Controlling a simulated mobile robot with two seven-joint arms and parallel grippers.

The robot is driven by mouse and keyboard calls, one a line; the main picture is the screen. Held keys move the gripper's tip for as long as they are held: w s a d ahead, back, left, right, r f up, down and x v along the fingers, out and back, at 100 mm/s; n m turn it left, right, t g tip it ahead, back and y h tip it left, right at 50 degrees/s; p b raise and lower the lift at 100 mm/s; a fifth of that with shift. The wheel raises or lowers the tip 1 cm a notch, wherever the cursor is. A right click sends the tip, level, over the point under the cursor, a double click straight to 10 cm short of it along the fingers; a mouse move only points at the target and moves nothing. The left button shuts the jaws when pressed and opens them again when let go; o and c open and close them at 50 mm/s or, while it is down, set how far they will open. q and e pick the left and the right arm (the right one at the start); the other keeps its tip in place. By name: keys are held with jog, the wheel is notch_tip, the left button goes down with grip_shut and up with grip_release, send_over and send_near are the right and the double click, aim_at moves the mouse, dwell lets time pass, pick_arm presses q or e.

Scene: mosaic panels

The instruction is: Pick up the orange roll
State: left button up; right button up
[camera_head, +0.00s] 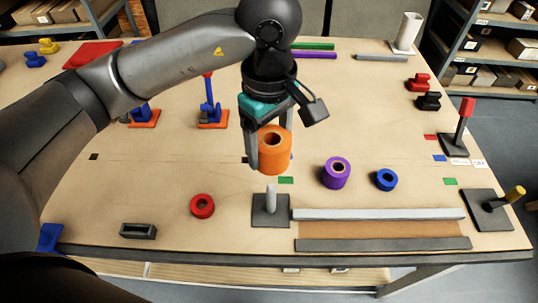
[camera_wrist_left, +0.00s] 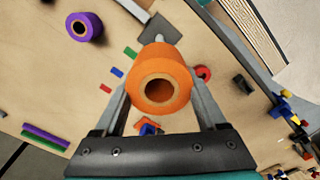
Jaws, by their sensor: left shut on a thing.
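The orange roll (camera_head: 275,155) is in my left gripper (camera_head: 266,160). In the head view it hangs upright between the fingers, with its round hole showing on top. In the left wrist view the orange roll (camera_wrist_left: 160,82) sits between the two fingers, one on each side of it. My left gripper is shut on it. In the head view the roll appears behind a grey post on a square base (camera_head: 271,208); its height above the table is hard to tell. My right gripper is in neither view.
A purple roll (camera_head: 336,173), a blue ring (camera_head: 385,180) and a red ring (camera_head: 202,206) stand on the table (camera_head: 180,178). A grey-edged brown tray (camera_head: 380,230) lies at the front. Red-tipped (camera_head: 463,120) and yellow-tipped (camera_head: 500,200) stands are at the right.

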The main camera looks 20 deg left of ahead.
pick_arm(q)
notch_tip(320, 180, up, 7)
jog(key=p, duration=0.3)
dwell(0.4)
